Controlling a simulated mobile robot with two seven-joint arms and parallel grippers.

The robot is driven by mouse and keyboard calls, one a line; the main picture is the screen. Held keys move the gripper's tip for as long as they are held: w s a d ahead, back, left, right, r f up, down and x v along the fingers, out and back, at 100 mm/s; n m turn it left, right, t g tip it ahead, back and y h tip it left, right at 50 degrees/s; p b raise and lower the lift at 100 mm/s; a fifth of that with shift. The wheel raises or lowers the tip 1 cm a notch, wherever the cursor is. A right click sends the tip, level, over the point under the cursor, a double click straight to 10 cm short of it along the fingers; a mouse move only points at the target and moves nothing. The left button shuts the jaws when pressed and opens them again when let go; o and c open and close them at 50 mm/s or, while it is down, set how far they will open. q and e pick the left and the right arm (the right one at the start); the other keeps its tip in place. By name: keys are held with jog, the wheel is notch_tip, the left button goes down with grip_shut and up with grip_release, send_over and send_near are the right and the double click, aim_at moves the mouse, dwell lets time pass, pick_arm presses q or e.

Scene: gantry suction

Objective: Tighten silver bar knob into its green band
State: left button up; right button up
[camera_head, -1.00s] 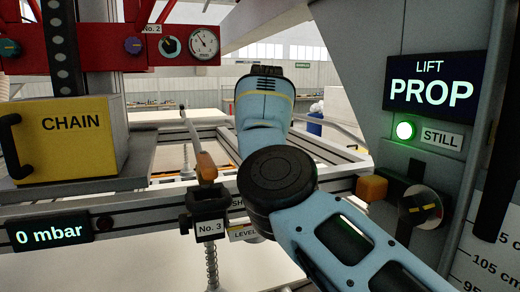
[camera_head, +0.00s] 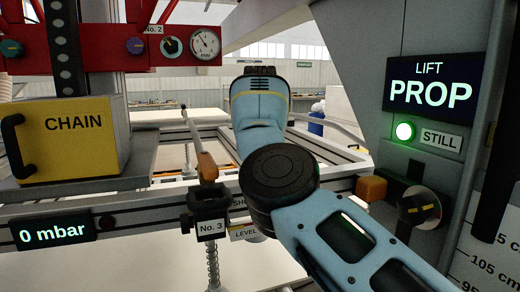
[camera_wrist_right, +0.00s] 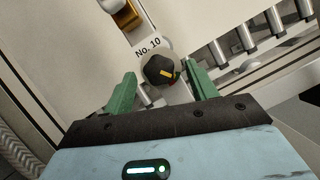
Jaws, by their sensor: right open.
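In the right wrist view, a round silver-grey knob (camera_wrist_right: 148,72) with a black bar grip and a yellow pointer sits below a "No. 10" label. A little red shows at its lower right edge; I cannot make out a green band there. My right gripper (camera_wrist_right: 160,75) is open, its green fingers on either side of the knob. I cannot tell whether they touch it. In the head view my right arm hides this gripper and the No. 10 knob. My left gripper is not in view.
In the head view, another bar knob (camera_head: 419,208) sits on the right panel under the "PROP" display (camera_head: 433,92) and lit green lamp (camera_head: 404,131). A yellow "CHAIN" box (camera_head: 70,140) and red panel (camera_head: 150,48) with a gauge (camera_head: 205,43) stand left. Rails surround my arm.

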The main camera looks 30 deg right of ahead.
jog(key=v, duration=0.7)
jog(key=shift+r, duration=0.4)
jog(key=shift+s, duration=0.1)
